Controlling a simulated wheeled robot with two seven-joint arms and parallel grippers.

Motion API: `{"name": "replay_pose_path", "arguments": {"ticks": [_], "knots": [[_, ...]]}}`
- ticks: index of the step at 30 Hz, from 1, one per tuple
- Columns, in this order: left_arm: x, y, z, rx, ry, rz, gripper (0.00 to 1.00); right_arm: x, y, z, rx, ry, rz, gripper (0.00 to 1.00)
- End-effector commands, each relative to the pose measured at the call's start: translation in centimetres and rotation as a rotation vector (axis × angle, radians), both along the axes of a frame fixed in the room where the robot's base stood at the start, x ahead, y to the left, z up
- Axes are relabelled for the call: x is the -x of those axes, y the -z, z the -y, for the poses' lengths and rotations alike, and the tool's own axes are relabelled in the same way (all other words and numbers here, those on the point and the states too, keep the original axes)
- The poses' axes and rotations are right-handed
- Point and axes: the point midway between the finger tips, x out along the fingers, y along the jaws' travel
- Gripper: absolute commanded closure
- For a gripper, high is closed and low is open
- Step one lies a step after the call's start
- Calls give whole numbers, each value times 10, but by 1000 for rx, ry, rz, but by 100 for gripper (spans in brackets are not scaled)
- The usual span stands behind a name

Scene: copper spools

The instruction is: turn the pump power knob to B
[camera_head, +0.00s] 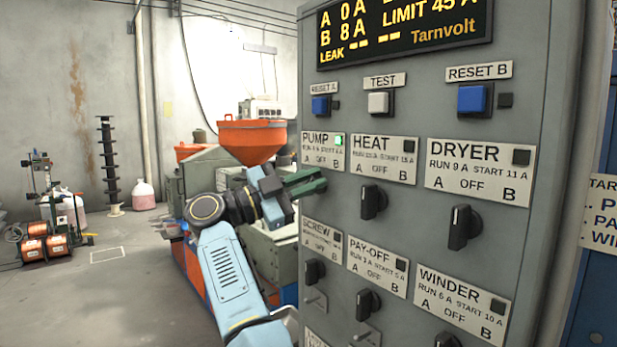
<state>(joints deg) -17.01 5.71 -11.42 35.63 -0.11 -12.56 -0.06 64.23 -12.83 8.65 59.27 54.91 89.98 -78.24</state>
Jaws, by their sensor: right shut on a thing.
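The grey control cabinet (400,120) stands at the right, with a PUMP label (322,156) marked A, OFF and B. A green lamp (340,140) is lit on that label. My right gripper (312,184) is just below the label, its dark fingers shut at the place of the pump knob. The fingers hide the knob, so I cannot see which way it points. The display (400,30) reads A 0A, B 8A and LIMIT 45 A. My left gripper is not in view.
The HEAT knob (373,202) is close to the right of my gripper, and the SCREW knob (314,271) is below it. The DRYER knob (463,228) is farther right. An orange hopper machine (252,138) stands behind my arm.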

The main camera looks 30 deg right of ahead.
Motion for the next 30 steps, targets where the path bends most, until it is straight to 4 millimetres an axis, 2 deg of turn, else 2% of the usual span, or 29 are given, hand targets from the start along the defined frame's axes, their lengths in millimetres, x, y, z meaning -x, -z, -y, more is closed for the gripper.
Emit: {"name": "replay_pose_path", "arguments": {"ticks": [18,19,23,30], "knots": [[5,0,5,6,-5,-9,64,1,2,0,-6,1,44,100],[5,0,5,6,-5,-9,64,1,2,0,-6,1,43,82],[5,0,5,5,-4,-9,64,1,2,0,-5,1,43,65],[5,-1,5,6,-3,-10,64,1,1,0,-4,1,42,65]]}}
